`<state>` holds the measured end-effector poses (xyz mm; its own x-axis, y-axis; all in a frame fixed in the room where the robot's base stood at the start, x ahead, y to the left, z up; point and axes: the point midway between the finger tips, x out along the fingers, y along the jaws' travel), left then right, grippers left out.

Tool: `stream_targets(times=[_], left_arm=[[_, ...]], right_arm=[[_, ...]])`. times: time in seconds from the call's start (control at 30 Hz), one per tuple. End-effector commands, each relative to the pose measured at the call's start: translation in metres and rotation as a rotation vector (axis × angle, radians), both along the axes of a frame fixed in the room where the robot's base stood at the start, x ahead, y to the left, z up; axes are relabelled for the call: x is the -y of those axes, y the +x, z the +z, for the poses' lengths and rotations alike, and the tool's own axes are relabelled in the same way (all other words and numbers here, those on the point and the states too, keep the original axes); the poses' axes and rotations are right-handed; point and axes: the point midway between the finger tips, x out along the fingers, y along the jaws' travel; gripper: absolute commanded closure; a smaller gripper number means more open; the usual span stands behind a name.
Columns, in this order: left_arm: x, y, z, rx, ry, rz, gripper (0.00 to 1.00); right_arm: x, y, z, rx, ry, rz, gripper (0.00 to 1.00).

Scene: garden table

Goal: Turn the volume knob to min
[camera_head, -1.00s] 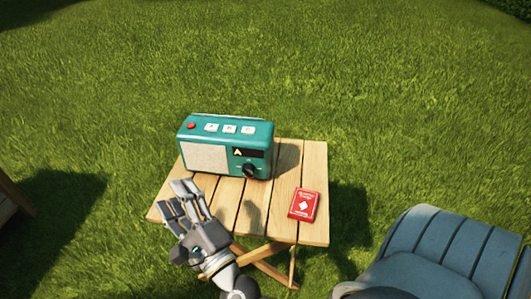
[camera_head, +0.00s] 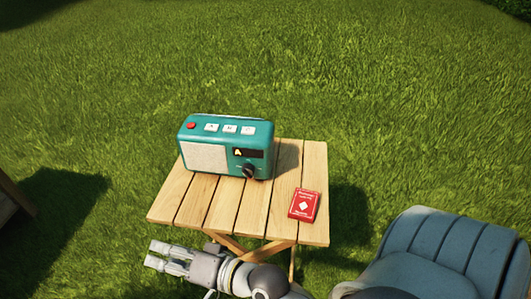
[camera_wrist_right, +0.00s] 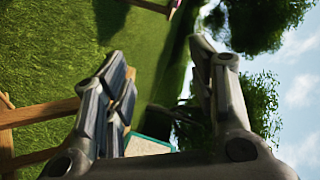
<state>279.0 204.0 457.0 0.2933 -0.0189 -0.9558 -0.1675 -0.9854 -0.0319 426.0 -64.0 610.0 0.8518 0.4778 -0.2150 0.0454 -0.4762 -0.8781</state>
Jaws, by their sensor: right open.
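The teal radio (camera_head: 262,160) stands upright at the back of the slatted wooden table (camera_head: 235,205). Its black volume knob (camera_head: 248,171) is low on the right of the front, under a small dark display. The knob's setting is too small to read. My right gripper (camera_head: 153,255) is open and empty in front of the table's near left edge, apart from the radio and pointing left. In the right wrist view its two fingers (camera_wrist_right: 155,55) are spread, and part of the radio (camera_wrist_right: 146,146) shows behind them; the knob does not show there. My left gripper is not in view.
A red card box (camera_head: 304,205) lies at the table's right. A blue-grey slatted chair (camera_head: 440,245) stands at the lower right. A brown wooden piece (camera_head: 12,200) shows at the left edge. The table top in front of the radio is clear, with grass all around.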

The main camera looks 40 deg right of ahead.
Motion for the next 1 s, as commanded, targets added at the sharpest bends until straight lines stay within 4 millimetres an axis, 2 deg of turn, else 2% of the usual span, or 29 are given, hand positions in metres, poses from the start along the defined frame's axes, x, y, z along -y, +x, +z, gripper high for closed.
stream_targets(times=[0.27, 0.47, 0.77, 1.0], left_arm=[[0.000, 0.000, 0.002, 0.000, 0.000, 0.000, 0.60], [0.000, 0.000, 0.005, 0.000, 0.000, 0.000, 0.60], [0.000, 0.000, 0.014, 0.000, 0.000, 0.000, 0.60], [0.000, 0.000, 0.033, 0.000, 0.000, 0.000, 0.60]], right_arm=[[0.013, -0.026, -0.040, -0.097, -0.307, 0.109, 0.48], [0.032, -0.048, -0.068, -0.180, -0.512, 0.186, 0.48], [0.069, -0.081, -0.101, -0.323, -0.781, 0.297, 0.48], [0.101, -0.109, -0.121, -0.455, -0.960, 0.388, 0.48]])
